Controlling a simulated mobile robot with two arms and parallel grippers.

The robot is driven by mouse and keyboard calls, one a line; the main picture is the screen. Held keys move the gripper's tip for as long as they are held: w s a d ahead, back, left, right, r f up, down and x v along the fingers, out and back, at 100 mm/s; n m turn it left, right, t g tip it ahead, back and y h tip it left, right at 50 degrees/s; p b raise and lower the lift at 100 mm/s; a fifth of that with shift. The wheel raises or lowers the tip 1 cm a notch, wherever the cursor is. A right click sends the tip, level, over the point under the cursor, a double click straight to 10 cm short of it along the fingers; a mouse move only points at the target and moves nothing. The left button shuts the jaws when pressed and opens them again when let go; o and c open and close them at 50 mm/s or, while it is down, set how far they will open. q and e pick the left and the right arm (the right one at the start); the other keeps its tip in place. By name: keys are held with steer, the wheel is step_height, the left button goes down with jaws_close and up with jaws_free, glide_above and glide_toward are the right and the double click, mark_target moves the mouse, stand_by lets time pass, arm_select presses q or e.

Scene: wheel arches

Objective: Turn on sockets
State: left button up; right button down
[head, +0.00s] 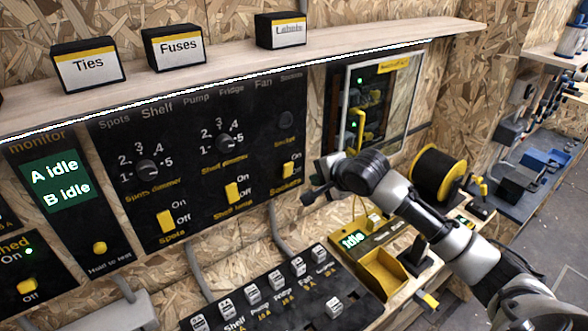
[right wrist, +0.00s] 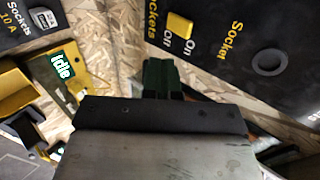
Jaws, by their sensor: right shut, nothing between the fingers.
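The yellow Sockets switch (head: 288,169) is on the black panel, above its Sockets label and beside On and Off marks. It also shows in the right wrist view (right wrist: 179,27); I cannot tell which way it is set. My right gripper (head: 309,196) is just right of and slightly below the switch in the head view, apart from it. In the right wrist view its dark fingers (right wrist: 163,76) are shut and empty, pointing towards the panel edge. My left gripper is not in view.
Yellow Shelf lamp (head: 232,192) and Spots (head: 166,221) switches sit left on the same panel. Below are a fuse row (head: 265,300) and a yellow tray (head: 382,274). A glazed cabinet (head: 380,100) and a yellow-black reel (head: 437,172) stand to the right.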

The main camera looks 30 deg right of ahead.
mark_target(289, 168)
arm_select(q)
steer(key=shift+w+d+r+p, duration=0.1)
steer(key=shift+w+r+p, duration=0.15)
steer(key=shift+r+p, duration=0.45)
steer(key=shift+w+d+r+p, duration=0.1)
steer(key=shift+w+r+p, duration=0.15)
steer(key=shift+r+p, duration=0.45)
arm_select(e)
steer(key=shift+w+a+f, duration=0.25)
steer(key=shift+w+f, duration=0.4)
steer(key=shift+w, duration=1)
steer(key=shift+w+a+f, duration=0.2)
steer(key=shift+w+f, duration=0.4)
steer(key=shift+w, duration=1.05)
steer(key=shift+w+a+f, duration=0.25)
steer(key=shift+w+f, duration=0.4)
steer(key=shift+w, duration=1)
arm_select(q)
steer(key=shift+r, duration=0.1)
arm_select(e)
steer(key=shift+w+a+r+p, duration=0.15)
steer(key=shift+w+r+p, duration=0.3)
steer(key=shift+p, duration=0.25)
steer(key=shift+f+b, duration=0.25)
steer(key=shift+b, duration=0.1)
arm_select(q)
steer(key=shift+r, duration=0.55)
arm_select(e)
steer(key=shift+r, duration=0.1)
